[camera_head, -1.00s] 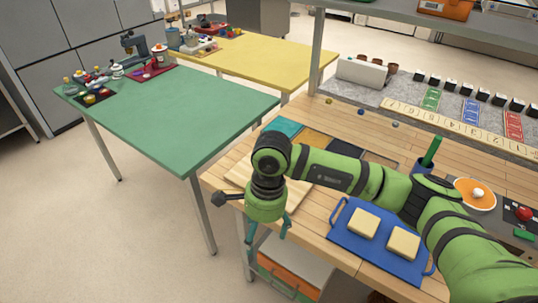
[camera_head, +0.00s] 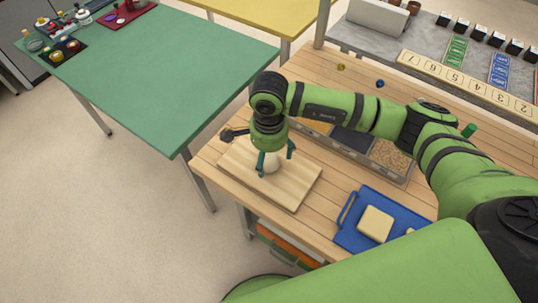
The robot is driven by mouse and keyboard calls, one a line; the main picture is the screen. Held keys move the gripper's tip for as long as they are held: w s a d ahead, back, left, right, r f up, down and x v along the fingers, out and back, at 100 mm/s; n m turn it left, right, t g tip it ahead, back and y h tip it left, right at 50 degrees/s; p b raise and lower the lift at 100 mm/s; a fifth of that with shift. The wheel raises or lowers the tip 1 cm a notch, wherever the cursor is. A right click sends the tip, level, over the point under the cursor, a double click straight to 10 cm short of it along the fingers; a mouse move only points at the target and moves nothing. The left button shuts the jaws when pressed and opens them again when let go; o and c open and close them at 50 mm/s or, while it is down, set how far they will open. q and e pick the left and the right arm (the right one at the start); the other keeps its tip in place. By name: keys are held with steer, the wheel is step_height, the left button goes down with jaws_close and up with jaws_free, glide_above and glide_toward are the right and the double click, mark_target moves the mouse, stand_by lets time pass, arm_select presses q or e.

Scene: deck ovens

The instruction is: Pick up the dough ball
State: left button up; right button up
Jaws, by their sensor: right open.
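The dough ball (camera_head: 271,162) is a small pale round lump on a light wooden board (camera_head: 292,184) on the workbench. My right gripper (camera_head: 274,163) points down over the board, its two teal fingers apart on either side of the dough ball. The gripper partly hides the ball, and I cannot tell whether the fingers touch it. My left gripper is not in view.
Small balls (camera_head: 380,83) lie at the back.

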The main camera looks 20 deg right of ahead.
mark_target(269, 162)
steer(key=shift+w+d+f, duration=0.1)
steer(key=shift+w+f, duration=0.05)
steer(key=shift+f, duration=0.45)
steer(key=shift+w+f, duration=0.15)
steer(key=shift+f, duration=0.75)
steer(key=c, duration=1.1)
steer(key=shift+c, duration=0.9)
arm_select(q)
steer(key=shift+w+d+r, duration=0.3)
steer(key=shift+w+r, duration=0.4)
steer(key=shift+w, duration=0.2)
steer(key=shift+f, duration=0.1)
arm_select(e)
steer(key=shift+r, duration=0.1)
